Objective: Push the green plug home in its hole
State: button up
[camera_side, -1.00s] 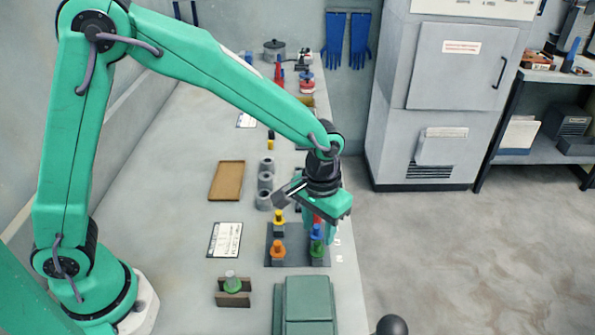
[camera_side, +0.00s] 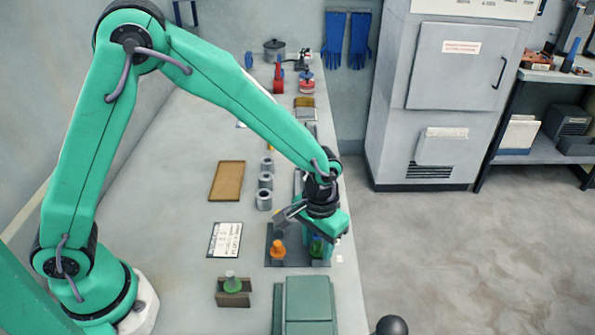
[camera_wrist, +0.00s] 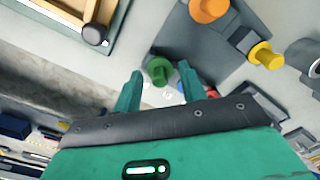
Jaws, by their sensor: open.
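The green plug (camera_side: 316,247) stands at the front right corner of the dark rack plate (camera_side: 286,259), partly covered by my gripper in the side view. In the wrist view the green plug (camera_wrist: 158,71) shows between and just beyond my two fingertips. My gripper (camera_wrist: 161,68) is open, one finger to each side of the plug's line of sight. In the side view my gripper (camera_side: 325,236) is low over the right part of the plate. How deep the plug sits in its hole, and whether a finger touches it, I cannot tell.
An orange plug (camera_side: 278,249) stands left of the green one; a yellow plug (camera_wrist: 265,55) shows in the wrist view. A brown holder (camera_side: 233,299) with a green-topped piece and a green box (camera_side: 308,300) stand in front. Grey cylinders (camera_side: 264,200) stand behind.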

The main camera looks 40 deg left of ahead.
aim_at(318, 241)
jog(key=shift+c, duration=0.2)
grip_shut()
dwell(0.3)
notch_tip(318, 241, up, 10)
dwell(0.6)
jog(key=shift+w, duration=0.15)
dwell(0.4)
jog(key=w+a, duration=1.8)
jog(key=a, duration=0.2)
jog(key=shift+w+r, duration=0.2)
jog(key=shift+r, duration=0.15)
